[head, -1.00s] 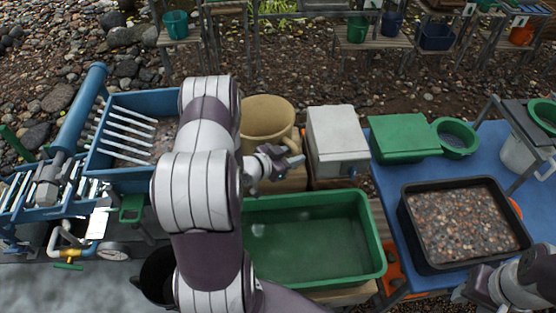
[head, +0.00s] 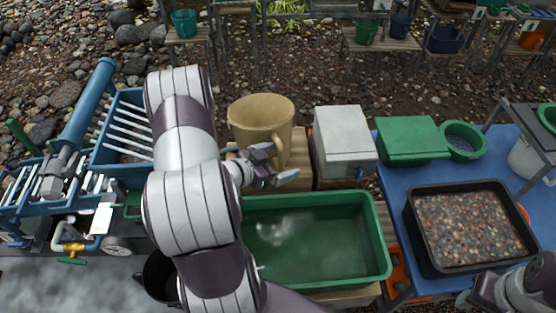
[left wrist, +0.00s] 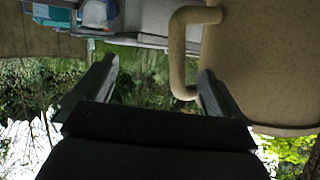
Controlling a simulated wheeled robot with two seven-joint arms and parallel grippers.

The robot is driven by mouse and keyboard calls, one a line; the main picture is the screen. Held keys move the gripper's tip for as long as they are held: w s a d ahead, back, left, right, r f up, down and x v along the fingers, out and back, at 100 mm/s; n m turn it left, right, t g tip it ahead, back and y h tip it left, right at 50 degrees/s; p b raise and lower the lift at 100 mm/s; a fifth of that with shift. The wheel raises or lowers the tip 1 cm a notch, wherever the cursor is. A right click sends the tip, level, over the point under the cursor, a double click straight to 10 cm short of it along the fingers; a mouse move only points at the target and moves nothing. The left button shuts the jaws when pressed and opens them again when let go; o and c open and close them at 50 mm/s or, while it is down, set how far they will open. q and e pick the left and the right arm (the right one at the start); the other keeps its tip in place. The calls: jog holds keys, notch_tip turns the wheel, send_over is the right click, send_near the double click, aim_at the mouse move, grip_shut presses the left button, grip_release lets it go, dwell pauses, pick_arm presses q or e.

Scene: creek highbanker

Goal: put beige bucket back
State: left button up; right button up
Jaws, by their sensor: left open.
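The beige bucket (head: 252,112) stands upright behind the green tub, at a wooden stand. Its handle (head: 279,150) faces toward me and slightly right. My left gripper (head: 287,166) is open, in front of and below the handle. In the left wrist view the bucket (left wrist: 270,65) fills the upper right. Its handle (left wrist: 180,50) hangs between the two fingers of my left gripper (left wrist: 158,80), nearer the right finger. I cannot tell whether they touch. My right arm shows at the lower right; its jaw state is unclear.
The green tub (head: 384,255) holds water in front of the bucket. A white box (head: 343,135) stands close to its right. A blue sluice (head: 80,120) is at the left. A black tray of gravel (head: 412,235) sits on the blue table (head: 395,205).

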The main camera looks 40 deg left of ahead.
pick_arm(q)
jog(key=shift+s, duration=0.1)
jog(key=b+v, duration=0.1)
jog(key=v, duration=1.1)
jog(key=shift+s, duration=0.25)
jog(key=shift+r, duration=0.15)
